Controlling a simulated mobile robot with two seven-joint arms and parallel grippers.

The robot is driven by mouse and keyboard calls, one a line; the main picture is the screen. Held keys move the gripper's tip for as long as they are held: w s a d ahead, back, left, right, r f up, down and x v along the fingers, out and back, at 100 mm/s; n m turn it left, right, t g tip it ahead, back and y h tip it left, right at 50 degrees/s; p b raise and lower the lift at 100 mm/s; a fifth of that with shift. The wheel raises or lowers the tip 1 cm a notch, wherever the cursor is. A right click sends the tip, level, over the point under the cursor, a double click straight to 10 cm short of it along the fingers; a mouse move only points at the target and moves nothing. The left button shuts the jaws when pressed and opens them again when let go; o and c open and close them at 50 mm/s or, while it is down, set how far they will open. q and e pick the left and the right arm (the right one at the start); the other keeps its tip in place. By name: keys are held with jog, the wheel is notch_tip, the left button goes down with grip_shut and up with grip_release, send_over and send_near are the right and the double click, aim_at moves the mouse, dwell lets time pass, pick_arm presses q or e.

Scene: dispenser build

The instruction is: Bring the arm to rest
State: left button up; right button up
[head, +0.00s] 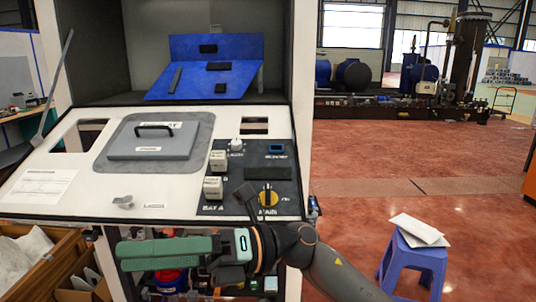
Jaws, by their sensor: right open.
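My right arm (330,268) comes in from the lower right. My right gripper (125,253) points left with its green fingers, seen edge-on, in front of the lower part of the dispenser cabinet. It is open and I see nothing held in it. It hides part of the shelf behind it. My left gripper is not in view.
A wooden crate (75,255) stands lower left. A blue stool (415,262) stands right; open red floor lies beyond.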

jog(key=w+d+f+m+t+h, duration=0.1)
jog(key=w+d+f+m+t, duration=0.55)
jog(key=m+t, duration=0.7)
jog(key=w+d+f+m+t+h, duration=0.1)
jog(key=w+d+f+m+t, duration=0.55)
jog(key=m+t, duration=0.7)
jog(key=s+d+f+m+g+h, duration=0.1)
jog(key=d+f+m+h, duration=0.4)
jog(key=f, duration=0.3)
jog(key=s+d+f+m+g+h, duration=0.1)
jog(key=s+d+f+m+h, duration=0.2)
jog(key=f+m, duration=0.45)
jog(key=s+d+f+m+g+h, duration=0.3)
jog(key=s+d+f+g, duration=0.1)
jog(key=s+f, duration=0.4)
jog(key=s+d+f+m+g+h+p, duration=0.1)
jog(key=s+d+f+m+g+h, duration=0.2)
jog(key=s+d+f, duration=0.3)
jog(key=s+f+m+g, duration=0.1)
jog(key=s+f, duration=0.2)
jog(key=f, duration=0.4)
jog(key=shift+s+d+f+h, duration=0.15)
jog(key=shift+s+d+h, duration=0.05)
jog(key=shift+s+h, duration=0.1)
jog(key=shift+w, duration=0.1)
jog(key=shift+c, duration=0.3)
